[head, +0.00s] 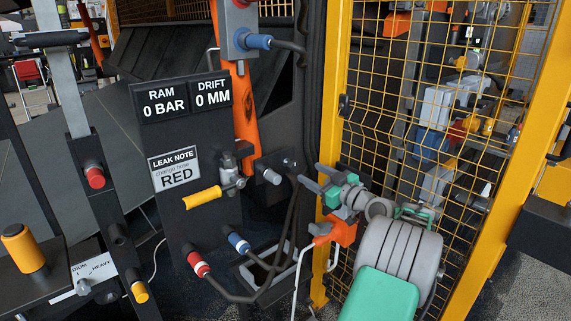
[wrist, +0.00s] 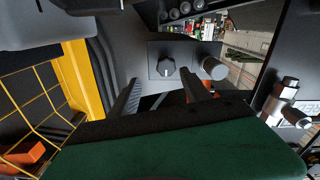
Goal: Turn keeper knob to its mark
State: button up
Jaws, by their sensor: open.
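A small dark knob (wrist: 166,66) sits on a grey square plate, ahead of my gripper (wrist: 160,93) in the wrist view; I take it to be the keeper knob. My gripper is open, its two dark fingers spread below and to either side of the knob with nothing between them. No mark can be made out on the plate. In the head view my gripper (head: 313,178) points left toward the dark mount with the knob (head: 289,162), apart from it. The knob is small and its angle is unclear there.
A grey cylinder (wrist: 213,68) sticks out just right of the knob. A yellow-handled valve (head: 203,197) and hoses stand left of my gripper. The yellow mesh fence (head: 425,110) is close behind my arm.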

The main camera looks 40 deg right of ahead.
aim_at(295, 167)
jog(key=w, duration=0.2)
jog(key=w+a, duration=0.1)
jog(key=w, duration=0.4)
jog(key=shift+a, duration=0.25)
jog(key=shift+w, duration=0.5)
jog(key=shift+d, duration=0.1)
jog(key=shift+c, duration=0.6)
grip_shut()
jog(key=shift+d, duration=0.1)
